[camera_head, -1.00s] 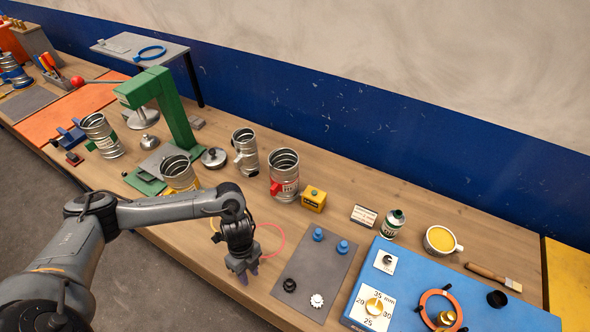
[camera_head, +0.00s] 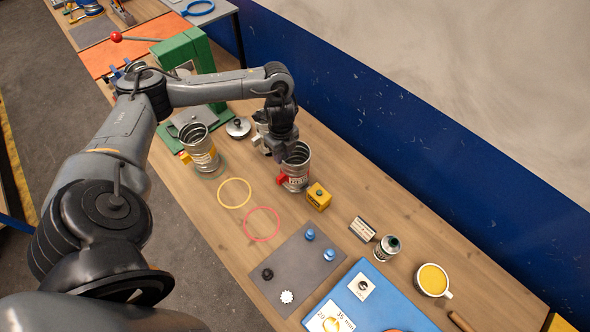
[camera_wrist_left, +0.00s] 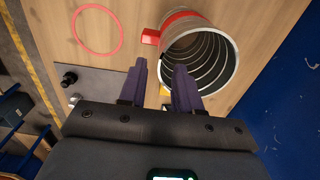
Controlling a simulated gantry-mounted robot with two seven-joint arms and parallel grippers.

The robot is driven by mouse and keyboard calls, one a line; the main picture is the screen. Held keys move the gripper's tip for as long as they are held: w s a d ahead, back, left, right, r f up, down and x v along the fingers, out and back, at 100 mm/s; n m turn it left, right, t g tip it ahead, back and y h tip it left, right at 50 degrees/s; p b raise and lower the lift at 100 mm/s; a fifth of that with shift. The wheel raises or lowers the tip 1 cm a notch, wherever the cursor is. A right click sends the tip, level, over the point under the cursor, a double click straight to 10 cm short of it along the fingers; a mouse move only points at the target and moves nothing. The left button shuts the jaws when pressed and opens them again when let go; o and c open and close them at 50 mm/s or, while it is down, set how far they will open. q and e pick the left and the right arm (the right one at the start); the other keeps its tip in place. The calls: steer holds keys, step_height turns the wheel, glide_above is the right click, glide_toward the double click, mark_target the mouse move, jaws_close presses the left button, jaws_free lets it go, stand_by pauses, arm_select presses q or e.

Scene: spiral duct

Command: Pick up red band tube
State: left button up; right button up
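The red band tube (camera_head: 297,168) is a silver ribbed metal duct piece with a red band and a red block low on its side. It stands upright on the wooden bench. In the left wrist view the tube (camera_wrist_left: 215,65) shows its open mouth just beyond my fingers. My left gripper (camera_head: 277,152) is above and beside the tube's rim in the head view. In the wrist view its two purple fingers (camera_wrist_left: 160,85) are spread apart with nothing between them; the right finger overlaps the tube's near rim. Whether they touch cannot be told. My right gripper is not in view.
A yellow-banded tube (camera_head: 201,150) stands to the left. A yellow block (camera_head: 318,197) sits close right of the red band tube. A yellow ring (camera_head: 234,193) and a red ring (camera_head: 262,224) lie flat in front. A grey mat (camera_head: 296,268) holds small parts.

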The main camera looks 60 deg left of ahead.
mark_target(284, 163)
arm_select(q)
steer(key=shift+f, duration=1.05)
step_height(284, 163, down, 3)
steer(key=shift+d+f+p, duration=0.1)
steer(key=shift+d+p, duration=0.05)
steer(key=shift+p, duration=0.45)
steer(key=shift+f, duration=0.75)
jaws_close()
